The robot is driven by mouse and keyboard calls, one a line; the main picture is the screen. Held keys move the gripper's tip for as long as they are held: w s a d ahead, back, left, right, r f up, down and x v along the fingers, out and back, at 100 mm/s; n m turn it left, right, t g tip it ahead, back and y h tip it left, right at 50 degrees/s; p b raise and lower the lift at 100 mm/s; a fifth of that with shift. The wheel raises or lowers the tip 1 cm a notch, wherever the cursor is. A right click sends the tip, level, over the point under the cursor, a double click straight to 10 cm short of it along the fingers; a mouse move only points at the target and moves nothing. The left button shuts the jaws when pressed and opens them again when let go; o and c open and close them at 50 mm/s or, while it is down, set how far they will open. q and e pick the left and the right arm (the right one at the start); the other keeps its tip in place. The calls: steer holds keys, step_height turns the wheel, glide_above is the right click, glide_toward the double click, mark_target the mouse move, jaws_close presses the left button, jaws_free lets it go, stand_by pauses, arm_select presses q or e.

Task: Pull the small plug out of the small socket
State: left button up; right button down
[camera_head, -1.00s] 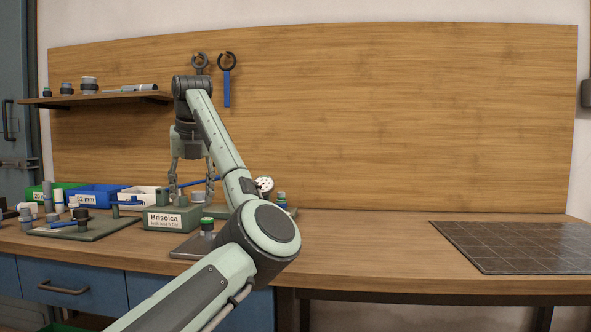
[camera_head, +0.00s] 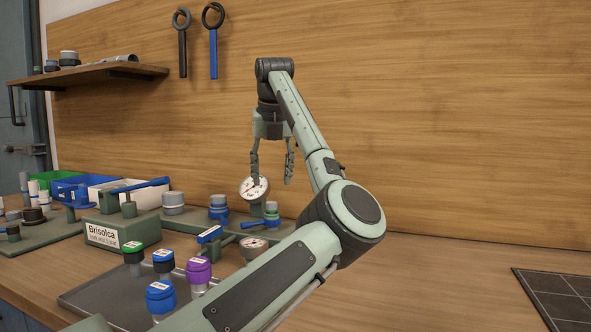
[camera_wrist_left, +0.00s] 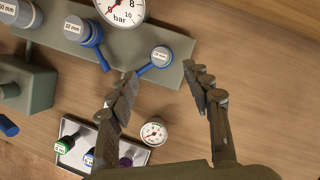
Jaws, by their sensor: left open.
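The small plug is a grey cap with a pale label, standing in a blue-collared socket at the right end of the green manifold block; the cap shows in the left wrist view (camera_wrist_left: 161,54) and in the head view (camera_head: 271,207). A blue lever (camera_wrist_left: 146,69) sticks out beside it. The small socket (camera_head: 271,220) is partly hidden below the plug. My left gripper (camera_head: 271,180) is open and empty, pointing down above the small plug. In the left wrist view, the plug appears between and slightly beyond the fingertips (camera_wrist_left: 160,70). My right gripper is not in view.
A dial gauge (camera_head: 254,188) stands just left of the small plug, close to a finger in the head view. A larger plug (camera_head: 218,207) stands further left. A grey tray (camera_head: 105,296) with coloured caps and another gauge lies in front.

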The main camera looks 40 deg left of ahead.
mark_target(272, 203)
arm_select(q)
steer(key=x, duration=0.6)
steer(key=shift+a, duration=0.1)
steer(key=shift+x, duration=0.75)
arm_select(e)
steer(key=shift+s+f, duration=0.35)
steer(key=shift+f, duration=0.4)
arm_select(q)
steer(key=shift+c, duration=0.2)
